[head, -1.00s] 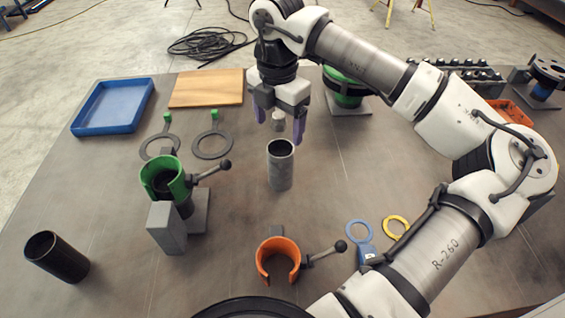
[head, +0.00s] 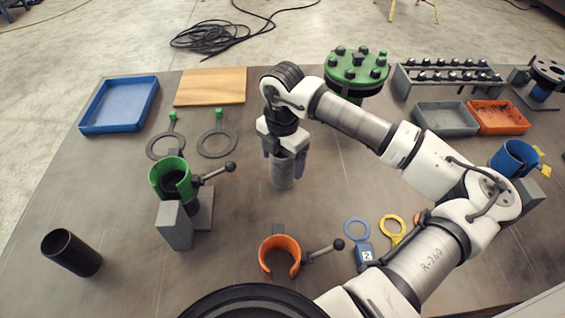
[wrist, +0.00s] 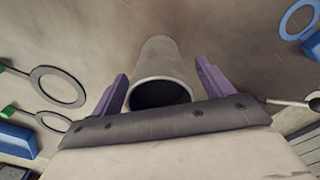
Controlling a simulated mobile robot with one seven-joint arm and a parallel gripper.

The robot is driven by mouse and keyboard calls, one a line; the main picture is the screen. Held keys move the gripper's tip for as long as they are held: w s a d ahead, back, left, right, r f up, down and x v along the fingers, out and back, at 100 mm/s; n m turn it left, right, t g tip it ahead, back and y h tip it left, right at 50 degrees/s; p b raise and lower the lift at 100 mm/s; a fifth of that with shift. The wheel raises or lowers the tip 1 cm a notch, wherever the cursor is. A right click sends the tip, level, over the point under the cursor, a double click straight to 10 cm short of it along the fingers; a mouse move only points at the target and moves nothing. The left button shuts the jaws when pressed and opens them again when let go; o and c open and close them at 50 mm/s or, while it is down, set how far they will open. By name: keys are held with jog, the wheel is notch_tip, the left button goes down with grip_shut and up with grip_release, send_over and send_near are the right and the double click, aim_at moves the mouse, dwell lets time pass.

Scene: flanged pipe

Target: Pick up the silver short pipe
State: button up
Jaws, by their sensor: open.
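The silver short pipe (head: 282,172) stands upright on the table, right of the green clamp, in the head view. In the wrist view the pipe (wrist: 161,72) rises between my two purple fingers, with its dark open end toward my palm. My gripper (head: 284,168) points down over the pipe. Its fingers are spread on either side of the pipe, and in the wrist view my gripper (wrist: 162,85) shows gaps at both sides. The pipe's top is hidden by my gripper in the head view.
A green clamp (head: 168,176) with a lever stands left of the pipe, and an orange clamp (head: 279,257) stands in front. A black pipe (head: 71,252) is at front left. A green flange (head: 357,68) stands behind. Ring gaskets (head: 217,143) lie behind left.

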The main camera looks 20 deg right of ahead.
jog(key=c, duration=1.3)
jog(key=shift+r, duration=0.15)
